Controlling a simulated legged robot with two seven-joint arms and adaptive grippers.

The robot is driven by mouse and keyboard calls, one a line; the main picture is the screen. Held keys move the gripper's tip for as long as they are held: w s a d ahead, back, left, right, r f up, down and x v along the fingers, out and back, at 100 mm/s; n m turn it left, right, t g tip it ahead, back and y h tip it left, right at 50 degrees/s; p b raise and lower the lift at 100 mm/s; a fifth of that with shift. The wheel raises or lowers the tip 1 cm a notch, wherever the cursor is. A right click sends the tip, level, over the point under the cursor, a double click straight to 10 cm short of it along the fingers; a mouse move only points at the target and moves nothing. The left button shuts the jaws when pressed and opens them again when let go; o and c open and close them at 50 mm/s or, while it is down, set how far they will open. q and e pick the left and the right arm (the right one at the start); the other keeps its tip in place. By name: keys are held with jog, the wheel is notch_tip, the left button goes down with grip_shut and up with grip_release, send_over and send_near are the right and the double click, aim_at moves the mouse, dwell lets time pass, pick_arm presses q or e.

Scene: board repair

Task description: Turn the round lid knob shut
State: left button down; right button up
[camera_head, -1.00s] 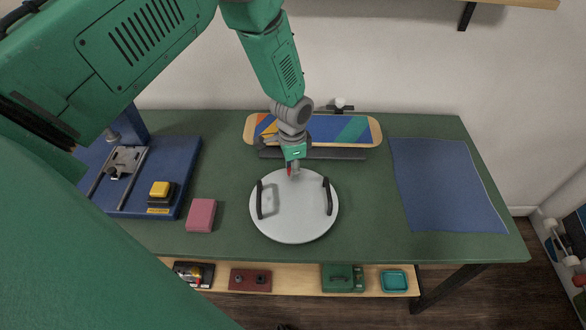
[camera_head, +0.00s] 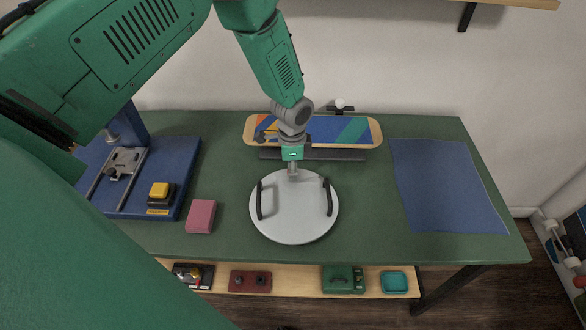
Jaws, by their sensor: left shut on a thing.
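A round light-grey lid (camera_head: 294,215) with two black handles lies on the green table. My left gripper (camera_head: 293,176) points down at the lid's far edge. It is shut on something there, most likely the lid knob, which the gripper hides. My right gripper does not show.
A skateboard deck (camera_head: 350,130) lies behind the lid on a dark stand. A pink block (camera_head: 201,216) and a blue machine base with a yellow button (camera_head: 159,190) are to the left. A blue mat (camera_head: 447,185) lies on the right. The table between lid and mat is clear.

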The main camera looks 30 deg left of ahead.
pick_arm(q)
jog(key=c, duration=1.3)
grip_release()
jog(key=shift+w+r, duration=0.1)
jog(key=shift+r, duration=0.3)
notch_tip(320, 180, up, 11)
